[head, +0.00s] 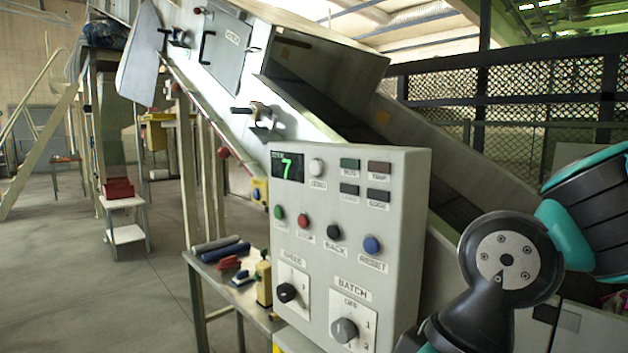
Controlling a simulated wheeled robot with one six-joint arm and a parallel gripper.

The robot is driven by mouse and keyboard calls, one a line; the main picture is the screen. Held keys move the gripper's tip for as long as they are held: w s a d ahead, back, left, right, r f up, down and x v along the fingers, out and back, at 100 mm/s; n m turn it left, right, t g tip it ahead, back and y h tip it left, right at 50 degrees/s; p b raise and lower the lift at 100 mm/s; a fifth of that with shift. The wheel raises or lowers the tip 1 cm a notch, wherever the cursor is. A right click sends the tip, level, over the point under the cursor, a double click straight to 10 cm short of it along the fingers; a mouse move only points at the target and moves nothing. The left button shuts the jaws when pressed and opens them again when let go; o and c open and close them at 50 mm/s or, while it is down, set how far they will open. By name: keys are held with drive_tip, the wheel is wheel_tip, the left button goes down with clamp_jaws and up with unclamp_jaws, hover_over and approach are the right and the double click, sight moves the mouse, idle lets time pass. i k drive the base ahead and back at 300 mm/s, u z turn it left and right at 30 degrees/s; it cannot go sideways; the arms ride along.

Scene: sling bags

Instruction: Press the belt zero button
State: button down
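A pale control box (405,200) stands at the centre of the head view. Near its top left is a dark display (287,166) with a green 7. Just right of the display is a white round button (317,167) with a small label below it that seems to read ZERO. I cannot tell from here whether it is pressed in. Parts of my arm show at the right and lower right, right of the box. My gripper is out of view.
Below the white button are green (279,212), red (303,221), black (333,232) and blue (372,245) buttons. Two knobs (287,292) (344,329) sit lower. An inclined conveyor (310,110) rises behind the box. A work table (225,275) with tools stands left of it.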

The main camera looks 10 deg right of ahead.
sight(315, 167)
drive_tip(key=k, duration=0.5)
drive_tip(key=u, duration=2.3)
drive_tip(key=i, duration=1.55)
drive_tip(key=z, duration=2.55)
